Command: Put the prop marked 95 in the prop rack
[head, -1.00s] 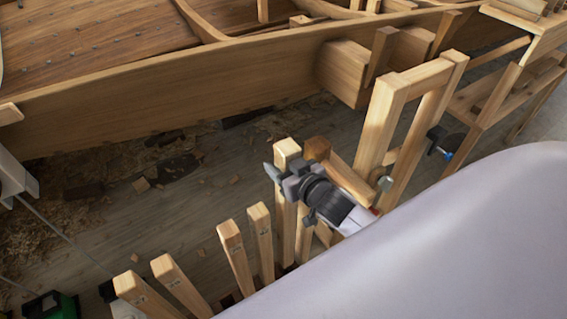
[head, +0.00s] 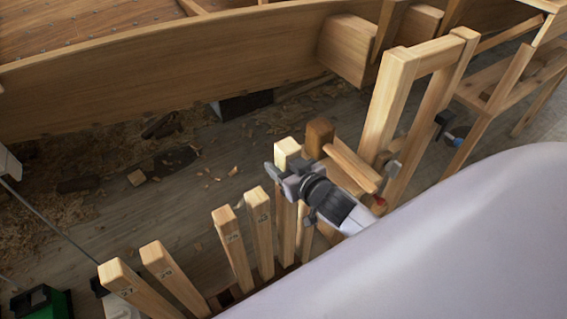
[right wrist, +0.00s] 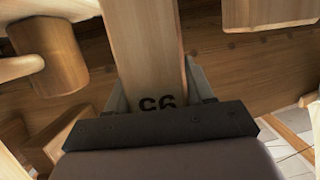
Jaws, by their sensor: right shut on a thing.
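The prop marked 95 (right wrist: 158,60) is a pale square wooden bar; its number shows upside down in the right wrist view, just above my gripper. In the head view its light top (head: 287,150) rises above my right gripper (head: 284,180), which is shut on it. The prop stands nearly upright, and its lower end is hidden behind other parts and my arm. The prop rack (head: 222,298) shows only in part at the bottom of the head view. Several numbered props (head: 231,240) lean in it, left of my gripper. My left gripper is out of view.
A tall wooden frame (head: 395,95) with a clamp (head: 446,128) is further right. The hull plank (head: 170,75) runs behind, above a floor with shavings.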

